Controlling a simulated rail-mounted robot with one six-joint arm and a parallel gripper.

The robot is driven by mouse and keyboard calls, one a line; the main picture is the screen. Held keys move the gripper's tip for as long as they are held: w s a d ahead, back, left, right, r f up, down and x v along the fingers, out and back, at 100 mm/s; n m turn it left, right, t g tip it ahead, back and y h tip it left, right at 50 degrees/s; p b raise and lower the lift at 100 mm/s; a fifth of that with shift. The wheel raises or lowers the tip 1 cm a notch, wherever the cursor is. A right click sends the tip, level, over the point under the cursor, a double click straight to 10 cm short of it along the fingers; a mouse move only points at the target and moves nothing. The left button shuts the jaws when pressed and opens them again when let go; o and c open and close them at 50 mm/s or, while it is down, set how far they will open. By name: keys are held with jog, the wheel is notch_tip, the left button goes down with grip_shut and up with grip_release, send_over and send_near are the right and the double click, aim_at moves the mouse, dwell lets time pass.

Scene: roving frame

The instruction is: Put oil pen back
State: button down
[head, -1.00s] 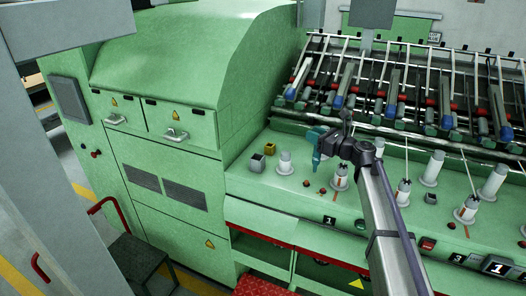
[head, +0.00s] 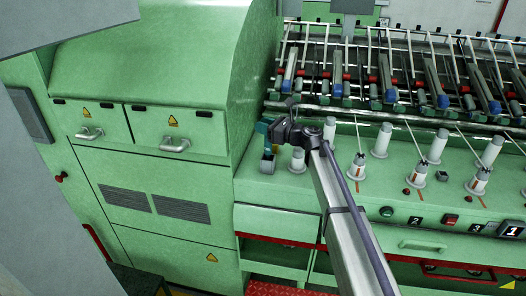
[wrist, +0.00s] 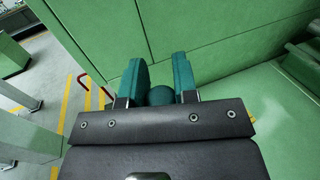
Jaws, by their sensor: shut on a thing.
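My gripper (head: 267,137) is over the left end of the green machine ledge, beside the tall green cabinet. In the wrist view my gripper (wrist: 159,88) has its two teal fingers on either side of a rounded dark teal thing, the oil pen (wrist: 160,96); only its end shows. In the head view the pen cannot be told apart from the teal fingers. I cannot tell whether the pen touches either box.
A white cylinder (head: 298,160) stands close to the right of the grey box. More white spindles (head: 381,141) line the ledge to the right. The cabinet (head: 150,150) rises close on the left. A rack of rods (head: 390,75) is behind.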

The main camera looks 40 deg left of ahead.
aim_at(268, 145)
notch_tip(268, 145, down, 4)
jog(key=b, duration=0.3)
jog(key=shift+b, duration=0.4)
jog(key=c, duration=0.9)
grip_release()
jog(key=shift+r, duration=0.15)
